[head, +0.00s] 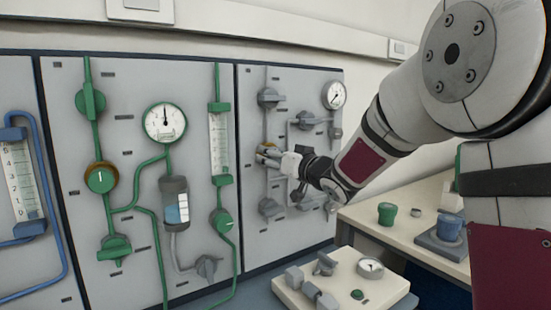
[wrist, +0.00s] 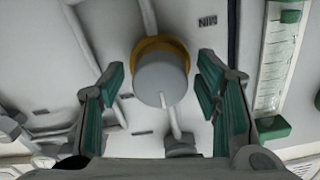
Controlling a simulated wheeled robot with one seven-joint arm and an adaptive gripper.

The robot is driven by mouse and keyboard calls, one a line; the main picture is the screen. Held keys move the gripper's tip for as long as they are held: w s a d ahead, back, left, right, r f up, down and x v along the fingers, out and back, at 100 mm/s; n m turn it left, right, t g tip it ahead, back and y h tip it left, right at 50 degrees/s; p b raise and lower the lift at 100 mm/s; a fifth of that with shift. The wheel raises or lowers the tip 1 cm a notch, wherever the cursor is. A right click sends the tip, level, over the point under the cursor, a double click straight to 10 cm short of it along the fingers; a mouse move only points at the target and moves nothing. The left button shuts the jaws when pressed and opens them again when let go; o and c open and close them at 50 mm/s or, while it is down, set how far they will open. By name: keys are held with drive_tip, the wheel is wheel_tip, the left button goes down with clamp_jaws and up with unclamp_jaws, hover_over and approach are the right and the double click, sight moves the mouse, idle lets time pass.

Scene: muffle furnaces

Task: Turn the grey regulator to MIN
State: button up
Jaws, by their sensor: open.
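The grey regulator is a round grey knob (wrist: 160,80) with a yellow collar (wrist: 150,44) around its base, centred in the wrist view. A short light mark shows near its lower edge. A label reading MIN (wrist: 207,20) is on the panel beyond it, to the upper right. My gripper (head: 272,156) is at the right-hand grey panel in the head view and hides most of the knob there. In the wrist view its green-padded fingers are open, one on each side of the knob, with gaps visible on both sides.
Grey valves (head: 269,97) and pipes surround the regulator, and a round gauge (head: 334,95) is at the panel's upper right. The green panel to the left holds a yellow-collared green regulator (head: 101,178) and a flow tube (head: 219,143). A bench (head: 400,232) with small items stands below right.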

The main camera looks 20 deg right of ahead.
drive_tip(key=c, duration=1.2)
drive_tip(key=shift+n, duration=0.3)
drive_tip(key=n+b, duration=0.2)
drive_tip(key=n, duration=0.1)
drive_tip(key=shift+f+n+b, duration=0.1)
drive_tip(key=shift+n+b, duration=0.2)
drive_tip(key=shift+b, duration=0.05)
drive_tip(key=n+b, duration=0.3)
drive_tip(key=n, duration=0.1)
drive_tip(key=shift+n, duration=0.3)
drive_tip(key=n+b, duration=0.3)
drive_tip(key=n, duration=0.2)
drive_tip(key=shift+n+b, duration=1.45)
drive_tip(key=shift+n, duration=0.75)
